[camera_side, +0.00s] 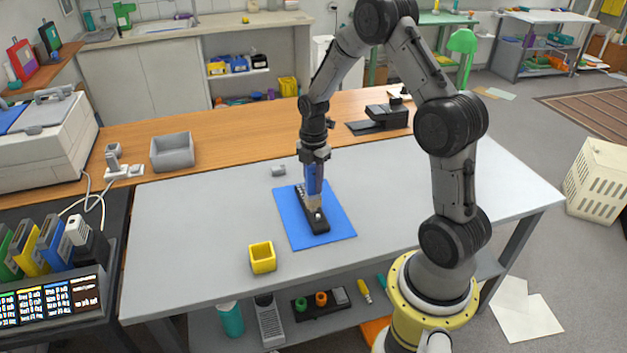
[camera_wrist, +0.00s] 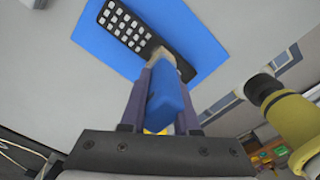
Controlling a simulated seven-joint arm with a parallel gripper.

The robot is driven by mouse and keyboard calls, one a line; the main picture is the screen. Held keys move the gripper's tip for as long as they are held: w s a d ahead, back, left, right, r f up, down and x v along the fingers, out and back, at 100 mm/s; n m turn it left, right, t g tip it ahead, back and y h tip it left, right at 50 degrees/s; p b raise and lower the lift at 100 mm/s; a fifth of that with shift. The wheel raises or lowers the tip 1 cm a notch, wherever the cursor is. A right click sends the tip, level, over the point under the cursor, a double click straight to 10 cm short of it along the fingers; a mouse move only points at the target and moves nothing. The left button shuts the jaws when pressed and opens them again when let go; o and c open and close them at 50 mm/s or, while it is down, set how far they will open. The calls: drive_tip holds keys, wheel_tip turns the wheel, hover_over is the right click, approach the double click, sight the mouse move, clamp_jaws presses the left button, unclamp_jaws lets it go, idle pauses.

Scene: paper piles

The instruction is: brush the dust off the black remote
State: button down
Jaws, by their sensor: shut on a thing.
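The black remote (camera_side: 313,220) lies on a blue mat (camera_side: 335,231) on the grey table. In the wrist view the remote (camera_wrist: 128,27) shows its pale buttons, and the blue mat (camera_wrist: 98,44) spreads around it. My gripper (camera_side: 313,165) points down over the remote, shut on a brush with a blue handle (camera_wrist: 170,103). The brush's pale bristles (camera_side: 314,203) are at the remote's top face and appear to touch it. They hide part of the remote.
A yellow cup (camera_side: 262,257) stands left of the mat's front. A small grey object (camera_side: 278,170) lies behind the mat. A grey bin (camera_side: 172,151) and a black device (camera_side: 382,118) stand farther back. The table's left part is clear.

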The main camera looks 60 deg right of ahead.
sight(313, 165)
drive_tip(key=shift+f, duration=0.85)
idle(3.1)
drive_tip(key=shift+w+d, duration=0.4)
drive_tip(key=shift+s+a+r, duration=0.2)
drive_tip(key=shift+s+a, duration=0.65)
drive_tip(key=shift+w+d+f, duration=0.1)
drive_tip(key=shift+w+d, duration=0.75)
drive_tip(key=shift+s+a, duration=0.4)
idle(0.5)
drive_tip(key=shift+r, duration=3.6)
